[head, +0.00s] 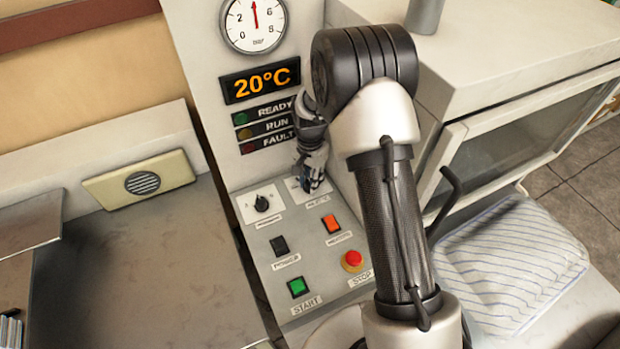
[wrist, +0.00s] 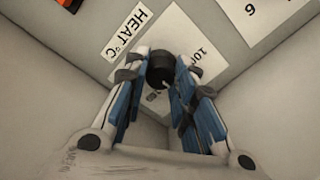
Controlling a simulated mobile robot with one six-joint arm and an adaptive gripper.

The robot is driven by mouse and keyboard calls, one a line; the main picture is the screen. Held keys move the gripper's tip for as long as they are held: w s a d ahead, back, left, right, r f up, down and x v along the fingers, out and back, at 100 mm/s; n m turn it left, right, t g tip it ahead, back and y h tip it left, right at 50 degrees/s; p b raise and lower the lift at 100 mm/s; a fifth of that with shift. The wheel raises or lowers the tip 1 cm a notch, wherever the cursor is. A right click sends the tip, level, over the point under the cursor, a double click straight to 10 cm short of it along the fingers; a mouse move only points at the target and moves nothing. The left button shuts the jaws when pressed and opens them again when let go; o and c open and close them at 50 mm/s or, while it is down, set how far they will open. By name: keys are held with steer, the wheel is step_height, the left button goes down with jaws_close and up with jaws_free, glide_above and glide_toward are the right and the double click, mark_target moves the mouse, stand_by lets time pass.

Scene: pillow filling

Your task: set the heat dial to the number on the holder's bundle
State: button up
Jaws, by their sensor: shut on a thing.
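The heat dial (wrist: 161,70) is a black knob on a white scale plate (wrist: 188,45), beside a label reading "HEAT °C" in the wrist view. My gripper (wrist: 161,82) is shut on the knob, with a blue-padded finger on each side. In the head view my gripper (head: 311,184) is at the upper right of the sloped control panel and hides most of the dial. Part of a "10" shows on the scale plate; the other numbers and the dial's setting are hidden. The display (head: 262,83) reads "20°C". I cannot make out a holder's bundle with a number.
A second black dial (head: 262,204) is to the left. Below are an orange switch (head: 331,224), a black switch (head: 279,246), a green START button (head: 297,287) and a red STOP button (head: 353,260). A striped pillow (head: 512,262) lies at right. My arm covers the middle.

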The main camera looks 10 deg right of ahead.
steer(key=o, duration=1.1)
steer(key=shift+r, duration=0.1)
step_height(320, 180, up, 12)
steer(key=shift+f, duration=0.1)
stand_by(0.3)
